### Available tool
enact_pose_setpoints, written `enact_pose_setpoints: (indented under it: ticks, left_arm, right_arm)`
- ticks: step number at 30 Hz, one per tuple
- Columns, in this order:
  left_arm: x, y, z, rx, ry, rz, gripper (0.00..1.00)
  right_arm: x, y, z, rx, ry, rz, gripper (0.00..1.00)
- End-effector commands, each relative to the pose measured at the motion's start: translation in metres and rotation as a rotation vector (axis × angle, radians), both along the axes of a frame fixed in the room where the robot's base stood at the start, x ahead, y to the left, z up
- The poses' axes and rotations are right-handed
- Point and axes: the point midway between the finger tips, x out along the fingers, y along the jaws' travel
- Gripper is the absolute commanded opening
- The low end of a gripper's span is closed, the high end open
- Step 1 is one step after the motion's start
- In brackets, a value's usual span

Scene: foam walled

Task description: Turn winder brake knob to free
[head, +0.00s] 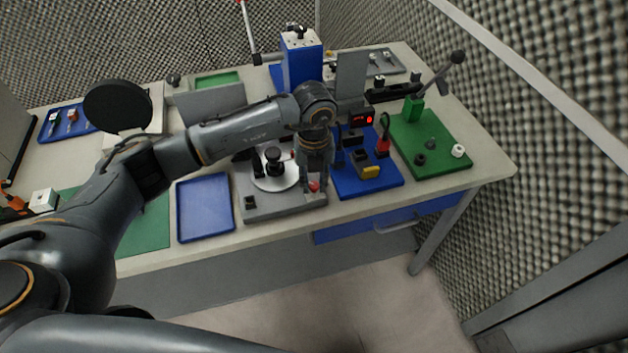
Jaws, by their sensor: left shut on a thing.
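The winder is a grey base (285,206) with a pale round plate (264,184) and a black hub on top, on the table in the head view. A small red knob (314,186) shows at the base's front right, low between my gripper's fingers; I take it to be the brake knob. My left gripper (314,187) points down over it and is shut on it. The fingers hide most of the knob, so its pointer and setting cannot be read. My right gripper is out of view.
Right of the winder is a blue board (385,183) with a red-handled tool and a yellow-fronted block. Beyond it is a green board (440,160) with a lever post. Left lies an empty blue tray (205,207). My left arm crosses above the table.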

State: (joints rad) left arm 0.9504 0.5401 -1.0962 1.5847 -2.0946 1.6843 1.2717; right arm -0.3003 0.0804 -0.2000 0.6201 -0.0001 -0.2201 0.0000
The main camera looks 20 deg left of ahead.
Motion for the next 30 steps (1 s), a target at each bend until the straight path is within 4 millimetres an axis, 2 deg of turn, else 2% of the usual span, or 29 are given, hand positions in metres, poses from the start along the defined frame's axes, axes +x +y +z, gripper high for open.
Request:
enact_pose_setpoints:
  ticks: [6, 7, 10, 19, 22, 26, 30]
  left_arm:
    - [0.001, 0.0, 0.001, 0.0, -0.002, 0.001, 0.0]
    - [0.001, 0.0, 0.001, 0.0, -0.002, 0.001, 0.25]
    - [0.001, 0.0, 0.001, 0.0, -0.002, 0.001, 0.46]
    - [0.0, 0.0, 0.001, -0.001, -0.001, 0.0, 0.47]
    - [0.001, 0.0, 0.006, -0.001, -0.003, -0.001, 0.47]
    - [0.001, 0.0, 0.026, -0.001, -0.006, -0.002, 0.47]
    - [0.001, 0.0, 0.057, -0.001, -0.006, -0.001, 0.47]
  right_arm:
    - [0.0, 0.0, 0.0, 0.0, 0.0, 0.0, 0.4]
    - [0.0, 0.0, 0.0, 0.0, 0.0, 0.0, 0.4]
    - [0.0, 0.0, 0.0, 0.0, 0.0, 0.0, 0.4]
    - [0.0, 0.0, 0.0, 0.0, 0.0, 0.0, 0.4]
    - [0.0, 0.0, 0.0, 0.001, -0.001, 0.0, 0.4]
    - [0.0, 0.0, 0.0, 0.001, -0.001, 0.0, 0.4]
    - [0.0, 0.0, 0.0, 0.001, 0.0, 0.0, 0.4]
